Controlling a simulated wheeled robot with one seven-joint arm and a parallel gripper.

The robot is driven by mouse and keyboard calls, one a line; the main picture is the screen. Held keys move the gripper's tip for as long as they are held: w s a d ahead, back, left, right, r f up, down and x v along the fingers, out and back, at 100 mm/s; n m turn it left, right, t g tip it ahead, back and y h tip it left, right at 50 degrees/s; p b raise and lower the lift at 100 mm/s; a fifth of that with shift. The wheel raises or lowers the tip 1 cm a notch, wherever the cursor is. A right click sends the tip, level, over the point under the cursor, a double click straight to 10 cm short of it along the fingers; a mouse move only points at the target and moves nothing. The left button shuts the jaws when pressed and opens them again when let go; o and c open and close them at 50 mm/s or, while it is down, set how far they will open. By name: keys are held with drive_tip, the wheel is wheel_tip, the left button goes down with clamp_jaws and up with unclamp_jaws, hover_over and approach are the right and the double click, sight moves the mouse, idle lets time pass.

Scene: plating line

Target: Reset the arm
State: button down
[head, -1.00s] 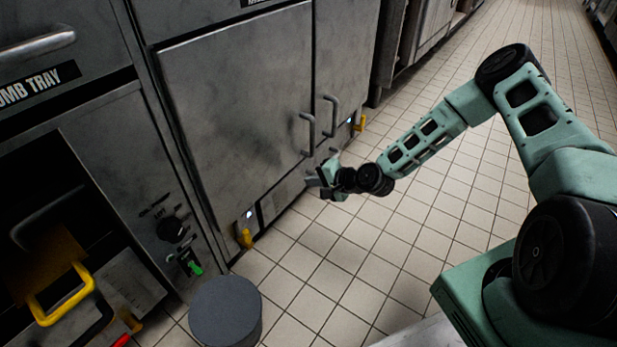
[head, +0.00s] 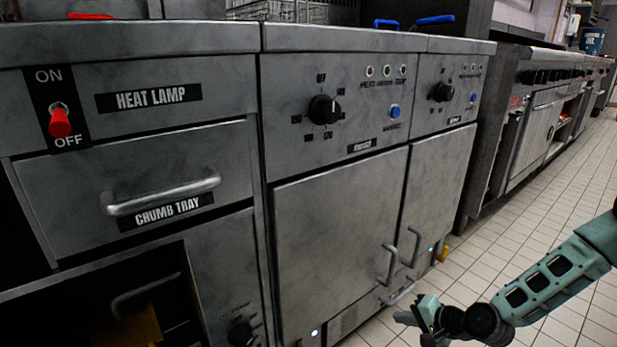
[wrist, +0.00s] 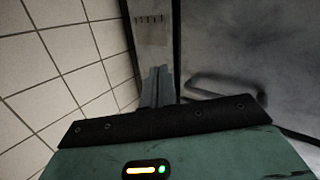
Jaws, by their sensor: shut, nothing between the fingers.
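My gripper (head: 408,317) shows at the lower right of the head view, low in front of the steel cabinet doors. Its fingers are together with nothing between them. In the wrist view my gripper's fingers (wrist: 158,88) reach ahead, close together, with a steel door and its handle just to the right. My green arm (head: 545,280) runs from the gripper to the right edge of the head view; the rest of it is out of frame.
The fryer cabinet doors (head: 340,240) have bar handles (head: 388,265) close to my gripper. A crumb tray drawer (head: 140,180) and a heat lamp switch (head: 60,122) are at left. Tiled floor (head: 560,210) lies open to the right. An open dark bay is at lower left.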

drive_tip(key=s+a+r+n+g+h+p, duration=0.25)
drive_tip(key=s+a+r+n, duration=0.3)
drive_tip(key=r, duration=0.45)
drive_tip(key=s+a+r+n+g+h+p, duration=0.15)
drive_tip(key=s+a+r+n+g, duration=0.35)
drive_tip(key=r, duration=0.5)
drive_tip(key=s+a+r+n+h+p, duration=0.2)
drive_tip(key=s+r+n+p, duration=0.35)
drive_tip(key=s+r, duration=1.3)
wheel_tip(320, 180, up, 37)
drive_tip(key=p, duration=3.7)
drive_tip(key=shift+s+r+n+g, duration=0.15)
drive_tip(key=shift+n+g, duration=0.15)
drive_tip(key=shift+g, duration=0.05)
